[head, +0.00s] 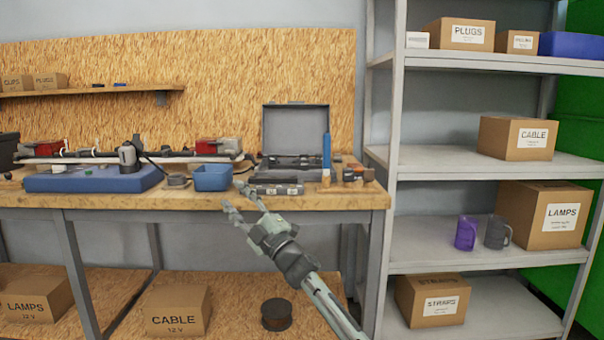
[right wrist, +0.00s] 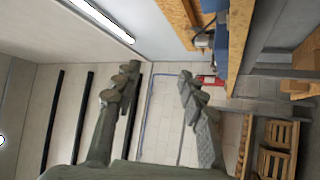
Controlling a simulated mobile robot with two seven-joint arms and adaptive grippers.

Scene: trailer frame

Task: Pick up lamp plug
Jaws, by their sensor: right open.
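On the workbench (head: 330,198), a dark grey upright piece (head: 128,156) with a black cable stands on a blue mat (head: 75,182). It may be the lamp plug; I cannot tell for sure. A small dark round piece (head: 177,181) lies between the mat and a small blue bin (head: 212,178). My right gripper (head: 233,196) is open and empty at the bench's front edge, just right of and below the blue bin. In the right wrist view its two fingers (right wrist: 160,75) are spread with nothing between them. My left gripper is not in view.
An open grey case (head: 294,130) stands at the back of the bench. A long lamp bar (head: 190,158) lies behind the mat. A metal shelf (head: 440,162) with boxes and two mugs stands right of the bench.

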